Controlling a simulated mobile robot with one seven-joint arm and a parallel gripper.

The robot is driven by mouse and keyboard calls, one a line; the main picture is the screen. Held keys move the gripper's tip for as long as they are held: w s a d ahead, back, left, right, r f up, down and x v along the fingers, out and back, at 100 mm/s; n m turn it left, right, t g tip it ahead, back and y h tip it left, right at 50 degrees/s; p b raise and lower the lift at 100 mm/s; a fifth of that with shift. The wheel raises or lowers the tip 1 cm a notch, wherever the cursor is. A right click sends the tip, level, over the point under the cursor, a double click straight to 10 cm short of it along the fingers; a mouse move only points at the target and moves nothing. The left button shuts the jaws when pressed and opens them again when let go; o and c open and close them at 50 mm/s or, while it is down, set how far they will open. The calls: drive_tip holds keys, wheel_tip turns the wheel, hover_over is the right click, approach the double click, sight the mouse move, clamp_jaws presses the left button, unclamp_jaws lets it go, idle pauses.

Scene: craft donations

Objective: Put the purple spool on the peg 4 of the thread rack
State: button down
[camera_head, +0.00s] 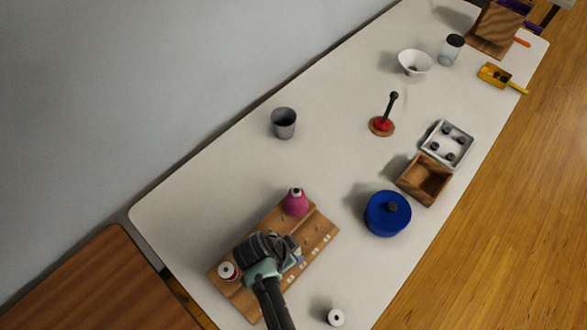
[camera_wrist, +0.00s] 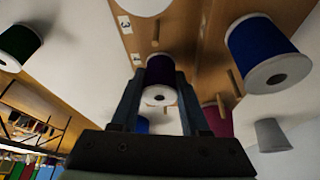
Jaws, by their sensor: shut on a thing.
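My gripper (camera_wrist: 160,88) is shut on the purple spool (camera_wrist: 160,70), with a finger on each side, in the wrist view. The spool is dark purple with a white end facing the camera. In the head view my gripper (camera_head: 283,250) is over the wooden thread rack (camera_head: 318,238) and hides the held spool. The rack also shows in the wrist view (camera_wrist: 182,38), with bare pegs and small white labels, one reading 3.
A magenta spool (camera_head: 295,204) stands at the rack's far end and a white-topped spool (camera_head: 228,270) at its near end. A blue spool (camera_wrist: 262,50) is on the right in the wrist view. A loose spool (camera_head: 336,317) and a blue pot (camera_head: 387,215) stand beside the rack.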

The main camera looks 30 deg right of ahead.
drive_tip(key=shift+c, duration=1.6)
unclamp_jaws()
drive_tip(key=shift+r, duration=0.1)
